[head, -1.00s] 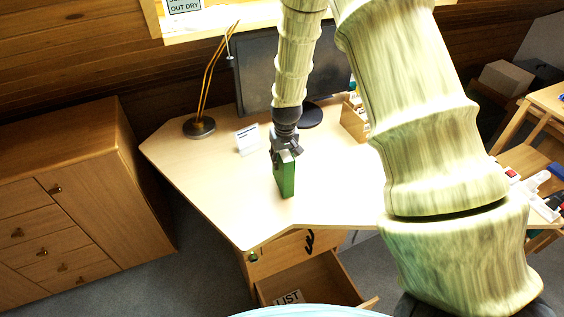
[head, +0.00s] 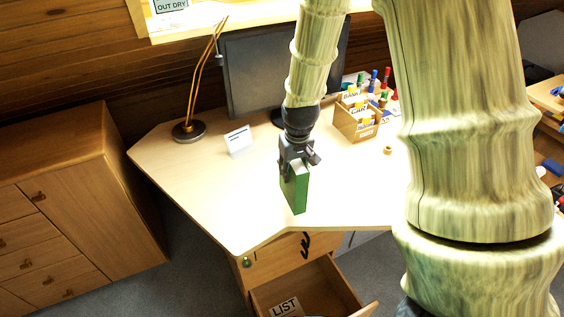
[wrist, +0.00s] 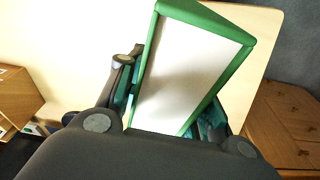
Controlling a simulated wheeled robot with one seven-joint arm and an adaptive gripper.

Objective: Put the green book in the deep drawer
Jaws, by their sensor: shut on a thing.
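The green book (head: 296,188) hangs upright from my gripper (head: 297,161), over the front part of the desk. My gripper is shut on the book's upper part. In the wrist view the book (wrist: 190,70) shows its pale page block framed by green covers, held between the fingers (wrist: 172,104). An open deep drawer (head: 309,287) juts out below the desk's front edge, lower in the head view than the book. A card marked LIST (head: 285,306) lies in it. The drawer's nearest part is cut off by the frame's lower edge.
The desk (head: 215,195) is clear around the book. A lamp (head: 188,130), a small white card (head: 239,139), a monitor (head: 255,80) and a wooden organiser (head: 357,122) stand farther back. A wooden cabinet (head: 80,190) stands at left.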

